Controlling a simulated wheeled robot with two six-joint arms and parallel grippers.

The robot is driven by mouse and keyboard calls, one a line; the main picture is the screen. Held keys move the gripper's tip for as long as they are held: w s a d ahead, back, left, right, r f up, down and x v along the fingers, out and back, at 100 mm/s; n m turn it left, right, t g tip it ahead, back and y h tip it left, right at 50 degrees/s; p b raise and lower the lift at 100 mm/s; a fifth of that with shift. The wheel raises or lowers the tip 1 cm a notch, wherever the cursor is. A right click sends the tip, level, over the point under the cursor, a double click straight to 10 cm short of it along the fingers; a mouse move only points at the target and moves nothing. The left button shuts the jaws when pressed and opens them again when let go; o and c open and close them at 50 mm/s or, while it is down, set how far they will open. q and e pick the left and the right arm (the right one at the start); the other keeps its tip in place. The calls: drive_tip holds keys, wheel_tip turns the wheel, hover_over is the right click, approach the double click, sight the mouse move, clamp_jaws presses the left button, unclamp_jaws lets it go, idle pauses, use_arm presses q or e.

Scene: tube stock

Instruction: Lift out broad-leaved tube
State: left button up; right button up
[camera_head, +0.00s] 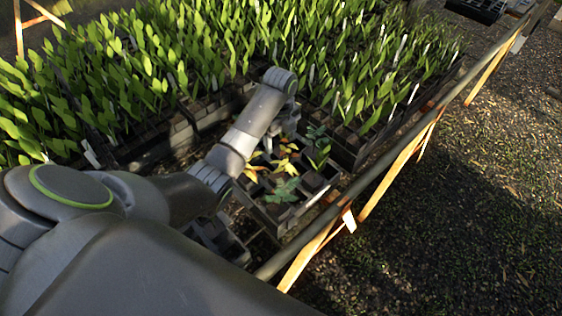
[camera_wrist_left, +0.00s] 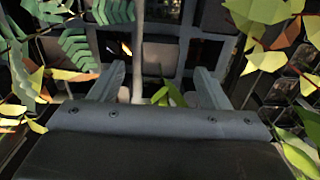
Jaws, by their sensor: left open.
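A small crate of tubes (camera_head: 270,222) stands at the bench's front edge in the head view. My right gripper is out of view.
Dense trays of green seedlings (camera_head: 210,60) fill the bench behind and left of the crate. A metal rail (camera_head: 370,181) with orange-brown supports runs along the bench edge. Gravel ground (camera_head: 470,190) lies clear to the right. In the wrist view, yellow leaves (camera_wrist_left: 265,40) crowd the right side.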

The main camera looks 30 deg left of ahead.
sight(281, 150)
use_arm(q)
drive_tip(key=shift+d+f+p, duration=0.15)
drive_tip(key=shift+f+p, duration=0.4)
drive_tip(key=shift+f, duration=2.3)
drive_tip(key=c, duration=1.5)
drive_tip(key=shift+o, duration=0.2)
drive_tip(key=shift+r, duration=0.15)
